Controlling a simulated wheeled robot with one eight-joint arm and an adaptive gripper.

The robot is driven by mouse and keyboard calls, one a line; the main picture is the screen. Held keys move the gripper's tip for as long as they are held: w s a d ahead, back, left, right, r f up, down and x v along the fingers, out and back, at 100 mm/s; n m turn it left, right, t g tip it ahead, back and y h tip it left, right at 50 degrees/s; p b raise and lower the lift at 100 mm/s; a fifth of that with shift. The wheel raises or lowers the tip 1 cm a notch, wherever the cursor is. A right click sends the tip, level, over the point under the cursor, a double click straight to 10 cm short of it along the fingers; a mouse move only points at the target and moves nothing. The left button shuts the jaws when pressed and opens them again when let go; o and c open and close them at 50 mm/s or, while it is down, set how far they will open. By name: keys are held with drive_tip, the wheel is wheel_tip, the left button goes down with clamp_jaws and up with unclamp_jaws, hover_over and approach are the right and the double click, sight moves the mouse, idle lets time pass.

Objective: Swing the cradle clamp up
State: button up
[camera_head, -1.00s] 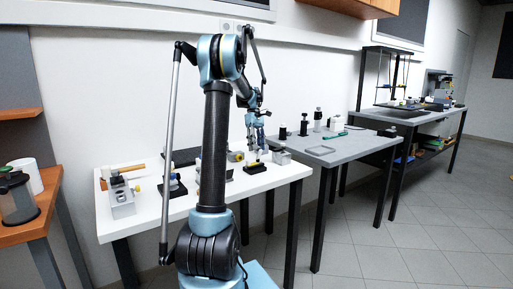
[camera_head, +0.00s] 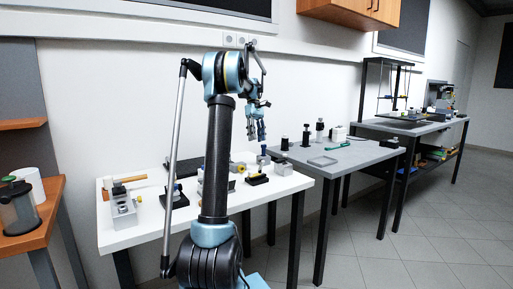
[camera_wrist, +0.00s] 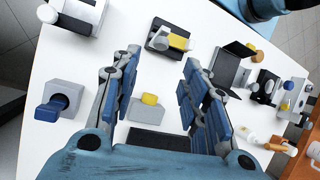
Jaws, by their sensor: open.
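My gripper (camera_head: 257,132) is open and empty, raised above the white table (camera_head: 130,232). In the wrist view its two blue-padded fingers (camera_wrist: 160,68) are wide apart over the table. A black cradle-like holder with a yellow cylinder (camera_wrist: 178,42) lies beyond the fingertips; it also shows in the head view (camera_head: 257,180). I cannot tell for sure which part is the cradle clamp or how it is turned. A grey block with a yellow knob (camera_wrist: 148,107) shows between the fingers. Nothing visibly touches the gripper.
A grey block with a blue knob (camera_wrist: 58,102) stands left of the fingers in the wrist view. Several small mounts and a dark upright plate (camera_wrist: 230,62) stand to the right. A grey table (camera_head: 345,158) with black posts adjoins in the head view.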

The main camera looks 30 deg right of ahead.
drive_tip(key=shift+v, duration=0.95)
drive_tip(key=shift+a+r, duration=0.1)
wheel_tip(320, 180, up, 5)
drive_tip(key=m+t+h, duration=0.3)
drive_tip(key=t+h, duration=0.1)
hover_over(259, 158)
drive_tip(key=w+a, duration=0.2)
drive_tip(key=a, duration=0.1)
drive_tip(key=s+r+t, duration=0.1)
drive_tip(key=x, duration=1.7)
drive_tip(key=shift+a, duration=0.1)
clamp_jaws()
